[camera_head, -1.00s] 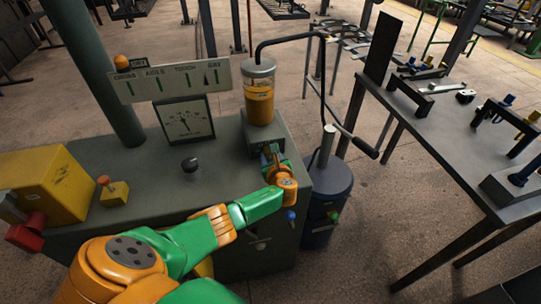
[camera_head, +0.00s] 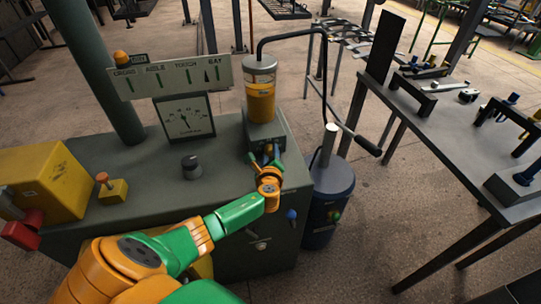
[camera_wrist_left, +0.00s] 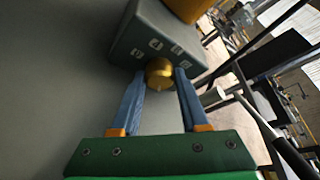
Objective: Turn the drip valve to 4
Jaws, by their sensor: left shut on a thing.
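The drip valve's brass knob (camera_wrist_left: 159,72) sticks out of the front of a grey block (camera_wrist_left: 150,30) in the left wrist view. Small white number plates (camera_wrist_left: 155,44) run along the block above the knob; I cannot read which one the knob points at. My left gripper (camera_wrist_left: 160,80) has its two blue fingers on either side of the knob and is shut on it. In the head view, my left gripper (camera_head: 268,156) is at the front of the block under a glass cup of amber oil (camera_head: 260,98), and it hides the knob. My right gripper is not in view.
A yellow box (camera_head: 40,183) is at left. A blue-grey drum (camera_head: 330,190) with a lever (camera_head: 361,142) stands close on the right.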

